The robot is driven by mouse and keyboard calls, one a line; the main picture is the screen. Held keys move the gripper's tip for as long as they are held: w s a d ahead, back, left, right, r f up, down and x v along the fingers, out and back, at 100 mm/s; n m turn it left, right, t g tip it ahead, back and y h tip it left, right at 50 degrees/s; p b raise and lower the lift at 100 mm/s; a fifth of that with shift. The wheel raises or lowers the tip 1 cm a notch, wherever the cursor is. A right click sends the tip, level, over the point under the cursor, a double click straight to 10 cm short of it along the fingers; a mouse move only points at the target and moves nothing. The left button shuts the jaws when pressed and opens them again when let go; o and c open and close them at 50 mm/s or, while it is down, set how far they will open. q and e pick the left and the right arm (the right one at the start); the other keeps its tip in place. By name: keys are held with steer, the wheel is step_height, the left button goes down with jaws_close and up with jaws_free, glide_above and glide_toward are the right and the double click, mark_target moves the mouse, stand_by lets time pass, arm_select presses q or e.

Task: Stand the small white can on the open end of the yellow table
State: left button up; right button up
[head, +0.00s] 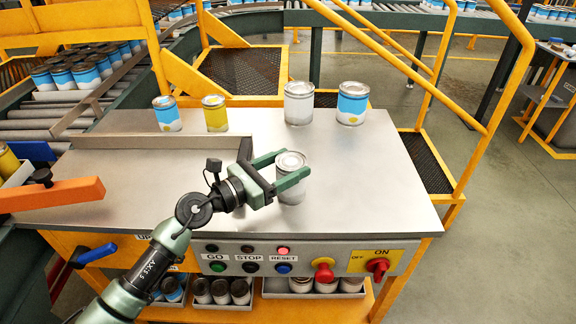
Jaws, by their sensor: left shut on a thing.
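The small white can (291,192) is upright between the green fingers of my left gripper (287,171), which is shut on it. The can is over the middle front of the metal top of the yellow table (370,190). I cannot tell whether its base touches the top. The right end of the table top is bare. My right gripper is not in view.
A small blue-and-white can (167,114), a yellow can (214,113), a larger white can (299,103) and a larger blue can (352,103) stand along the back. An orange bar (50,195) lies at left. A control panel (300,260) runs along the front.

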arm_select(q)
steer(key=shift+f, duration=0.15)
steer(key=o, duration=1.5)
steer(key=shift+r, duration=0.35)
steer(key=b+v, duration=0.1)
steer(key=v, duration=0.6)
steer(key=b+v, duration=0.1)
steer(key=v, duration=0.2)
steer(key=shift+s+a+f+b, duration=0.25)
steer(key=shift+a+f+b, duration=0.1)
steer(key=shift+s+a+r, duration=0.2)
steer(key=shift+s+a, duration=0.2)
steer(key=shift+a, duration=0.05)
